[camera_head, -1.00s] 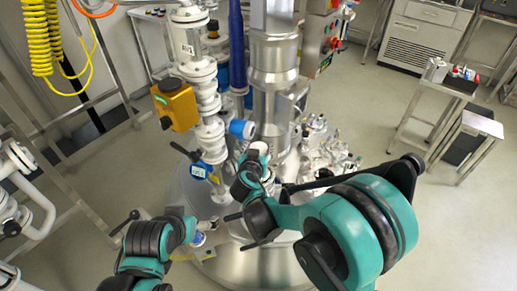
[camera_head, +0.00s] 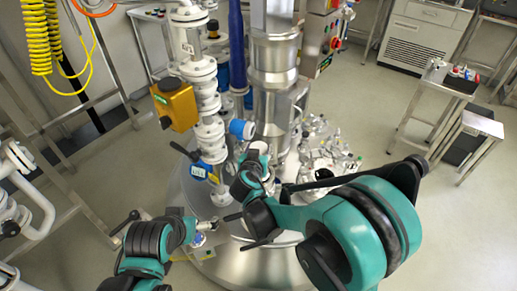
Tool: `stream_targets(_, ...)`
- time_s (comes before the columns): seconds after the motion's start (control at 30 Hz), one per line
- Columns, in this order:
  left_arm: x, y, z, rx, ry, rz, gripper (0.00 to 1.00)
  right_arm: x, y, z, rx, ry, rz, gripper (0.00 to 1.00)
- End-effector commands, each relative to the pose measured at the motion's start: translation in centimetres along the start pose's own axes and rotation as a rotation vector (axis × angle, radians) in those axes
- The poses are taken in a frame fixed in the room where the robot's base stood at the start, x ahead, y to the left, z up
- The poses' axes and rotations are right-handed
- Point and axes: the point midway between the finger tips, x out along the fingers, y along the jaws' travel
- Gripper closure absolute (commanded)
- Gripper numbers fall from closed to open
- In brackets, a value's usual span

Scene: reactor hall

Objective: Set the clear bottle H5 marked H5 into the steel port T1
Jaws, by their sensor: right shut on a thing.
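My right arm reaches in from the right, and its gripper (camera_head: 262,160) is over the steel reactor lid (camera_head: 265,265), beside the tall steel column. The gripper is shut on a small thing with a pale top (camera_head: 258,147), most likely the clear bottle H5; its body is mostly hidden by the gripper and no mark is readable. My left gripper (camera_head: 207,226) is low at the left, over the lid's left part; its jaws are too small to judge. I cannot pick out the steel port T1 by its label among the lid fittings.
A steel column (camera_head: 273,60) and white valve piping (camera_head: 208,100) with a yellow box (camera_head: 174,104) rise behind the grippers. Several metal fittings (camera_head: 328,160) crowd the lid's right side. A side table (camera_head: 450,82) with small items stands at right. Floor between is clear.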

Motion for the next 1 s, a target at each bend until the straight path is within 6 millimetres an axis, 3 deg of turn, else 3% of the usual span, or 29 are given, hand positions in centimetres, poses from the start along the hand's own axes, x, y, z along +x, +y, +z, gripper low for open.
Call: stream_targets(1.0, 0.8, 0.0, 0.6, 0.0, 0.0, 0.0, 0.0, 0.4, 0.0, 1.0, -0.001, 0.001, 0.0, 1.0)
